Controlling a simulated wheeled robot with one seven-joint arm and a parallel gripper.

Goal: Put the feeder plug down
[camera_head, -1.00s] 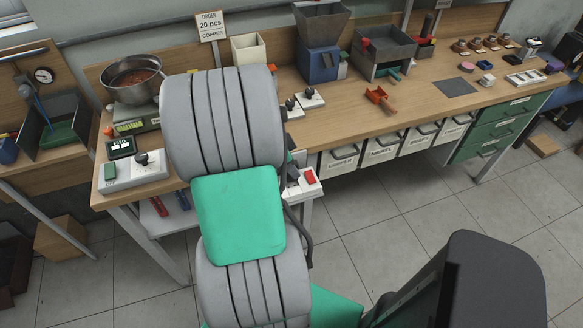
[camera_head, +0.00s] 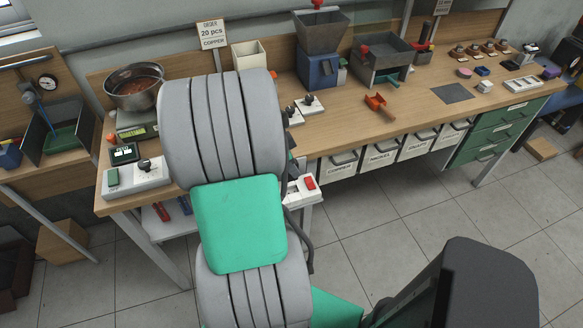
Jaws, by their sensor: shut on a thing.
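My own grey and green arm fills the middle of the head view and hides what lies behind it. My gripper is not plainly visible; only a small dark part shows at the right edge of the arm, and I cannot tell what it is. I cannot make out the feeder plug. A blue feeder (camera_head: 318,70) with a grey hopper (camera_head: 322,32) stands at the back of the wooden bench (camera_head: 340,128), with a small red piece (camera_head: 318,3) at its top. A white box with a red switch (camera_head: 309,183) shows just right of the arm.
A steel bowl (camera_head: 135,86) sits on a scale at the left. A white control box (camera_head: 137,178) is at the front left corner. An orange scoop (camera_head: 378,107) and a dark mat (camera_head: 453,93) lie on the bench. Labelled bins (camera_head: 380,153) hang below. Bench space between them is clear.

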